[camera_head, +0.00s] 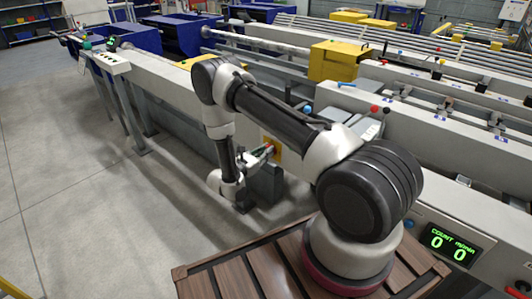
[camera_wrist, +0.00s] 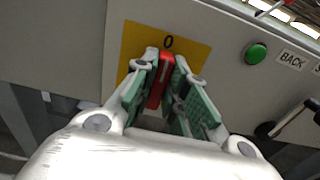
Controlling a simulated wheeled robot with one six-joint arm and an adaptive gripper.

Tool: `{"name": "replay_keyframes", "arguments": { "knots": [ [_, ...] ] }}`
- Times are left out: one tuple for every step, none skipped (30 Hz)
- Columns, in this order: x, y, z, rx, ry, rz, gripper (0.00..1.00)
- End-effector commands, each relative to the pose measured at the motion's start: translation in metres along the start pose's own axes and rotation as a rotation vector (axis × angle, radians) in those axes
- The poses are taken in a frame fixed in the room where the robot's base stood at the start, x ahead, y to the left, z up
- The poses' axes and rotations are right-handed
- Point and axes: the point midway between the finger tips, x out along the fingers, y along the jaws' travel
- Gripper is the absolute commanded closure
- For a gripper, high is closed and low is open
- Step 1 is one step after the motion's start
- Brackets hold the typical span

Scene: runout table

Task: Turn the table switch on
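The table switch is a red handle (camera_wrist: 161,78) on a yellow plate (camera_wrist: 193,53) fixed to the pale side panel of the table. The handle points up toward a "0" mark on the plate, which looks tilted in the wrist view. My gripper (camera_wrist: 166,66) has its green-padded fingers on either side of the handle, and they look closed on it. In the head view, my gripper (camera_head: 262,153) reaches the yellow plate (camera_head: 274,147) from the left. The fingers hide the lower plate and any other mark on it.
A green button (camera_wrist: 256,53) labelled BACK sits right of the plate, with a dark knob or lever (camera_wrist: 266,130) below it. A counter display (camera_head: 449,243) reads 0 and 0. Open concrete floor (camera_head: 70,200) lies to the left.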

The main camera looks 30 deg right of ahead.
Motion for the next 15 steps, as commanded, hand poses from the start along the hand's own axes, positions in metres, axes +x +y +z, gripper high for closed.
{"name": "replay_keyframes", "arguments": {
  "knots": [
    [0.0000,0.0001,0.0000,0.000,0.000,0.000,1.00],
    [0.0000,0.0000,0.0000,0.000,0.000,0.000,1.00],
    [0.0000,0.0000,0.0000,0.002,0.000,0.000,1.00],
    [0.0000,0.0000,0.0001,0.003,0.000,0.000,1.00],
    [0.0000,0.0000,0.0001,0.006,0.000,0.000,1.00],
    [-0.0001,-0.0001,0.0000,0.012,0.000,0.000,1.00],
    [0.0000,-0.0001,0.0001,0.017,0.000,0.000,1.00],
    [-0.0001,-0.0002,0.0001,0.024,0.000,0.000,1.00],
    [-0.0001,-0.0003,0.0001,0.035,0.000,0.000,1.00],
    [-0.0001,-0.0004,0.0001,0.046,0.000,0.000,1.00],
    [-0.0001,-0.0005,0.0001,0.058,0.000,0.000,1.00],
    [-0.0001,-0.0007,0.0000,0.077,0.000,0.000,1.00],
    [-0.0001,-0.0008,0.0000,0.093,0.000,0.000,1.00],
    [-0.0001,-0.0010,0.0000,0.112,0.000,0.000,1.00],
    [-0.0001,-0.0012,0.0000,0.138,0.000,0.000,1.00]
  ]
}}
